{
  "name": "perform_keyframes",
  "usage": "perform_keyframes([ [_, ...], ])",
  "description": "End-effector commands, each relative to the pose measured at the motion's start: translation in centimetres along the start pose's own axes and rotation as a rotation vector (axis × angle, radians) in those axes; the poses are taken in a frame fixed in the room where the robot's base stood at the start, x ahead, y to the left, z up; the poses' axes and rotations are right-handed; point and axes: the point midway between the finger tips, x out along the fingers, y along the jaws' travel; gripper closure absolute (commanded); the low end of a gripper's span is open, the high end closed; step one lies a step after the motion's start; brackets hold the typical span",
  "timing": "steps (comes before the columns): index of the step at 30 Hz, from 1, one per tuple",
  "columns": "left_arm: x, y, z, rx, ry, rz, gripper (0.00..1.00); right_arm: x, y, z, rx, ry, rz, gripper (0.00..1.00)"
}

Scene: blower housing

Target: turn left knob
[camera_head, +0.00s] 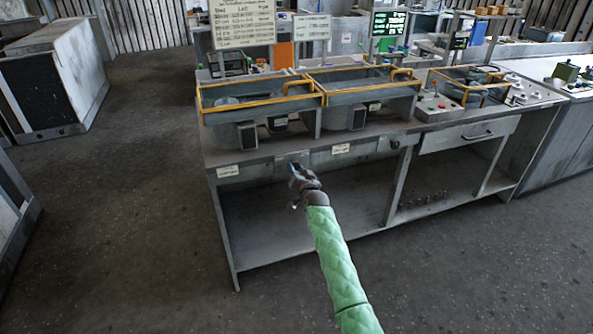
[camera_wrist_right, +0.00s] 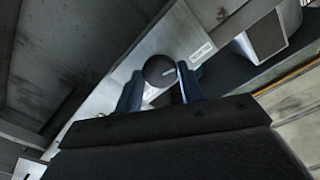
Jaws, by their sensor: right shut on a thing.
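The left knob (camera_wrist_right: 159,70) is a dark round knob with a light pointer mark, on a light metal panel (camera_wrist_right: 128,88) in the right wrist view. My right gripper (camera_wrist_right: 160,86) has its two blue fingers on either side of the knob, shut on it. In the head view my right gripper (camera_head: 295,170) reaches the front panel of the workbench (camera_head: 265,170), and it hides the knob there. Another dark knob (camera_head: 395,143) sits farther right on the same bench front. My left gripper is not in view.
Yellow-railed metal housings (camera_head: 260,98) stand on the bench top. A control box with buttons (camera_head: 438,106) and a drawer (camera_head: 468,135) are to the right. The shelf under the bench is open. Grey floor (camera_head: 130,220) is clear on the left.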

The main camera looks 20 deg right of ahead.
Motion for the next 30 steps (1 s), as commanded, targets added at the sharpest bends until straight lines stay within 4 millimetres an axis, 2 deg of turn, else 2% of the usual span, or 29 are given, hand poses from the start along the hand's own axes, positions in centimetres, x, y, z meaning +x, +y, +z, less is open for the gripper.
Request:
perform_keyframes([
  [17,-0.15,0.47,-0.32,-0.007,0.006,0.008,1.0,0.01,0.04,-0.06,0.039,0.001,0.0,0.84],
  [18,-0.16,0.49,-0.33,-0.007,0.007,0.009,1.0,0.01,0.04,-0.06,0.039,0.001,0.0,0.57],
  [21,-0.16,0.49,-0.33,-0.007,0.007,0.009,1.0,0.01,0.04,-0.05,0.039,0.001,0.0,0.4],
  [30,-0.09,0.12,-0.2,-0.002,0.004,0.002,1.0,-0.11,0.04,0.02,0.039,0.0,0.0,0.4],
])
